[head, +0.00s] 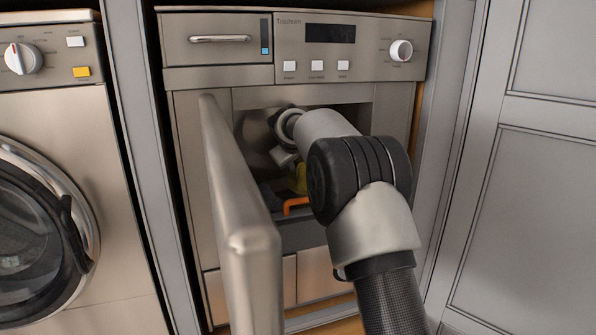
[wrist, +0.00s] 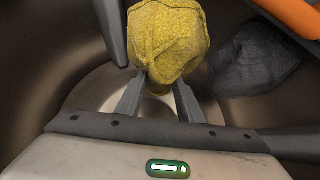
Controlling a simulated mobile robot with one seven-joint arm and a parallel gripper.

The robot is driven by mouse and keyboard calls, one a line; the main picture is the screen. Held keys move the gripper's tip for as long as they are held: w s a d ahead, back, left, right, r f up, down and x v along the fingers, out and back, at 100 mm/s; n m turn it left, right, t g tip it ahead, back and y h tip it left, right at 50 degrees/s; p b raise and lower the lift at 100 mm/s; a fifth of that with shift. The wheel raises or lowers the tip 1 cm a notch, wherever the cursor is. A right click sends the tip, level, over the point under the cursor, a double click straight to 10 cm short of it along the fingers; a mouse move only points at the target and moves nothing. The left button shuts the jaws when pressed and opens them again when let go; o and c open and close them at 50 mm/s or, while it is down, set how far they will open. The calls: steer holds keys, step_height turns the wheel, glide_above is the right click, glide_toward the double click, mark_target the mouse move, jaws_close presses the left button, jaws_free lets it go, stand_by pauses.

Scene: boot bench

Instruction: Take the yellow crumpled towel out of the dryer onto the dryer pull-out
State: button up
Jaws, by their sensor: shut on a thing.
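The yellow crumpled towel (wrist: 168,38) is inside the dryer drum, pinched between the two fingers of my gripper (wrist: 158,85) in the wrist view. A small part of the towel (head: 300,178) shows in the head view beneath my wrist. My gripper's fingers are hidden in the head view. The dryer (head: 390,115) has its door (head: 240,210) swung open toward me at the left, and my arm reaches in through the opening. No extended dryer pull-out can be made out; my arm hides part of the dryer's lower front.
A dark grey crumpled cloth (wrist: 256,60) lies in the drum right of the towel. An orange part (head: 296,203) shows low in the opening and in the wrist view's top right corner. A washing machine (head: 75,120) stands left; grey cabinet doors (head: 540,200) are at the right.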

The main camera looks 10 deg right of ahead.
steer(key=shift+t, duration=0.3)
steer(key=r, duration=0.2)
steer(key=r+b, duration=0.1)
steer(key=r, duration=0.1)
steer(key=shift+s+d, duration=0.2)
steer(key=shift+s, duration=0.1)
steer(key=s+b, duration=0.1)
steer(key=s+r+b, duration=0.1)
steer(key=s+d, duration=0.1)
steer(key=s, duration=0.1)
steer(key=shift+s+r+b, duration=0.1)
steer(key=shift+r+b, duration=0.1)
steer(key=shift+b, duration=0.2)
steer(key=s+d+b, duration=0.3)
steer(key=s+b, duration=0.4)
steer(key=s, duration=0.8)
steer(key=s+d+b, duration=0.3)
steer(key=s+b, duration=0.5)
steer(key=s, duration=0.8)
steer(key=shift+s+f+b, duration=0.15)
steer(key=shift+f+b, duration=0.15)
steer(key=shift+f, duration=0.05)
steer(key=shift+f, duration=0.1)
